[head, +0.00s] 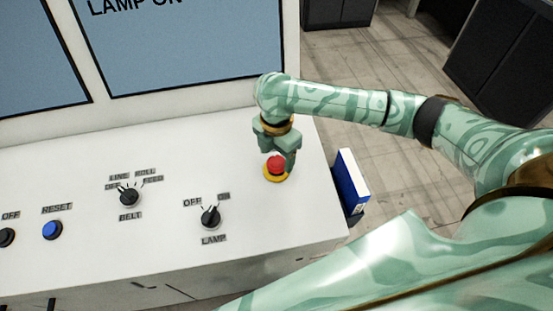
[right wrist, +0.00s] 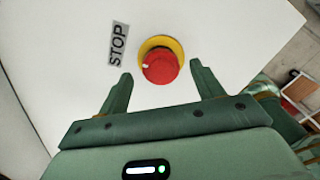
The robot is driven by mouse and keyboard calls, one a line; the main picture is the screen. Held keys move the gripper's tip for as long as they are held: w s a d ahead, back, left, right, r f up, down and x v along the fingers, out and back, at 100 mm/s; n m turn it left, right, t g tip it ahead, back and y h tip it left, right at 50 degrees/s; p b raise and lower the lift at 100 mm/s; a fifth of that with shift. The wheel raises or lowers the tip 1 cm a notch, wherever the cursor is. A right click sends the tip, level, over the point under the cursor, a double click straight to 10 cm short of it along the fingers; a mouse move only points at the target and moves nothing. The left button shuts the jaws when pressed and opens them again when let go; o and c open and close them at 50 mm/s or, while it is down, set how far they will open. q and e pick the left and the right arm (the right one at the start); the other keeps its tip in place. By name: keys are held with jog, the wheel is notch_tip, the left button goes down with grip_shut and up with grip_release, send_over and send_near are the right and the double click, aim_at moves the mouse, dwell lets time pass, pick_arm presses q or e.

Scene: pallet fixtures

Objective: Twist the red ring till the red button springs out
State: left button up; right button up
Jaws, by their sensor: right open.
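The red button (head: 277,164) stands on a yellow base (head: 277,177) near the right end of the white console. In the right wrist view the red button (right wrist: 160,67) shows a round red head with a small white mark, and the yellow base (right wrist: 178,46) is behind it. No separate red ring can be told apart from the head. My right gripper (head: 278,152) is above and behind the button in the head view. In the right wrist view my right gripper (right wrist: 161,80) is open, its two fingers apart, one towards each side of the red head. My left gripper is not in view.
A STOP label (right wrist: 118,44) is beside the button. The lamp switch (head: 210,216), belt switch (head: 129,197) and blue reset button (head: 52,229) are to the left on the console (head: 180,160). A blue and white box (head: 350,183) stands beyond the right edge.

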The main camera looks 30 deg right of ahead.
jog(key=shift+f, duration=0.8)
